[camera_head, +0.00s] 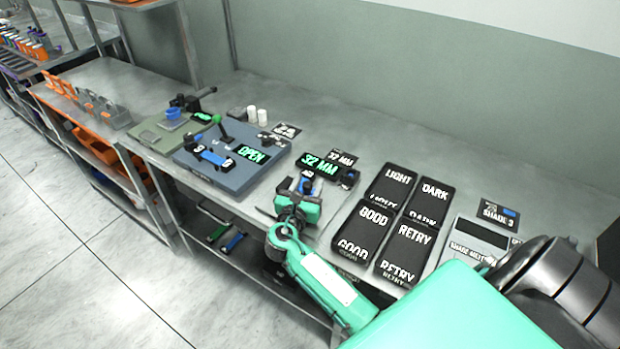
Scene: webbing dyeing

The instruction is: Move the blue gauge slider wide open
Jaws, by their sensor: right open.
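The gauge is a small unit on the workbench with a green-lit "32 MM" display (319,164) behind it. Its blue slider (306,186) shows as a small blue piece just beyond my right gripper (303,192). My right gripper is open, with its fingers at the slider. I cannot tell whether they touch it. The gripper and its green wrist hide the near part of the gauge. My left gripper is not in view.
Black "LIGHT", "DARK", "GOOD" and "RETRY" pads (394,222) lie close to the right of the gripper. A blue-grey board (232,178) with a lit "OPEN" display and a green-knobbed lever is to the left. A wall (420,90) runs behind the bench.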

